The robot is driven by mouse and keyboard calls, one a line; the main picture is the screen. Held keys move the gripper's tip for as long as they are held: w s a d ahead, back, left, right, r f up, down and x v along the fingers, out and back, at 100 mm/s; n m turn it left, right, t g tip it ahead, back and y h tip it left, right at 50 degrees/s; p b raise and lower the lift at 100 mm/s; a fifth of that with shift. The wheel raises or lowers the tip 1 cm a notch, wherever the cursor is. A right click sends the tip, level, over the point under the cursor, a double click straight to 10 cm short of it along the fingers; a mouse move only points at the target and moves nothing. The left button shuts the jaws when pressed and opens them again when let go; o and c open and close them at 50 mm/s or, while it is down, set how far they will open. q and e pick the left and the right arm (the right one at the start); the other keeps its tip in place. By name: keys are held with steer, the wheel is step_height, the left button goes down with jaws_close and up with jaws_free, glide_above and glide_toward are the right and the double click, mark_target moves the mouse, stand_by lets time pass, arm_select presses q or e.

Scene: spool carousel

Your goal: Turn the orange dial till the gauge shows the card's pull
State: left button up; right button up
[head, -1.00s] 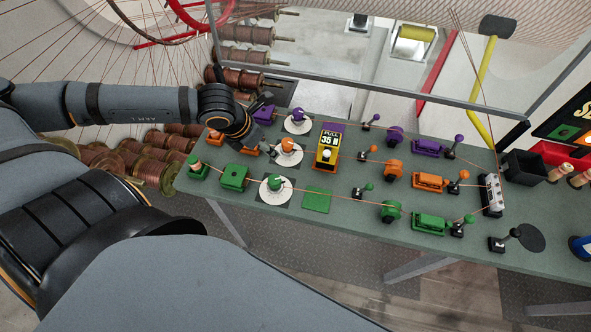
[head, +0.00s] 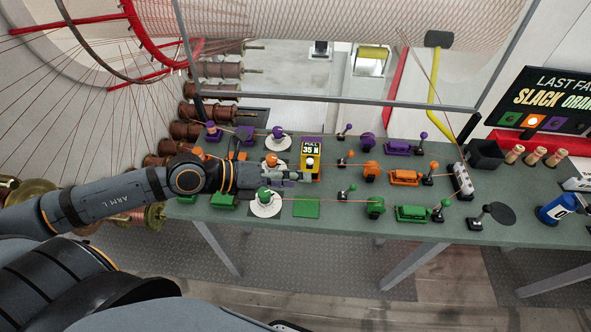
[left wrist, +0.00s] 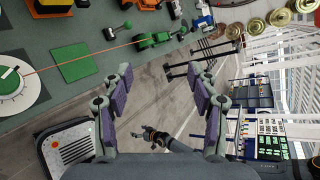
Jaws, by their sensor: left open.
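The orange dial (head: 271,159) is an orange knob on a white disc, partly covered by my left arm in the head view. The yellow card (head: 312,147) behind my gripper reads PULL 35 N. An orange gauge-like unit (head: 404,178) stands to the right on the orange line; I cannot read a value on it. My left gripper (head: 302,177) is open and empty, reaching right past the dial, in front of the card. In the left wrist view its open fingers (left wrist: 161,76) have floor beyond them. A dark gripper (left wrist: 155,136), seemingly my right one, shows small there; its jaws are unclear.
The green dial (head: 266,202) and green pad (head: 306,207) lie close in front of my gripper. The purple dial (head: 278,138) is behind. Orange wheel (head: 371,172), levers and taut lines fill the table's middle. A black bin (head: 485,155) stands at right.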

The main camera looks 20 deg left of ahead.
arm_select(q)
steer(key=shift+w+d+r+n+t+h, duration=0.2)
steer(key=shift+w+r+n+t+h, duration=0.15)
steer(key=shift+r, duration=0.3)
steer(key=shift+w+d+r+n+t+h, duration=0.1)
steer(key=shift+d+r+n+t+h, duration=0.25)
steer(key=shift+r, duration=0.3)
steer(key=shift+a, duration=0.2)
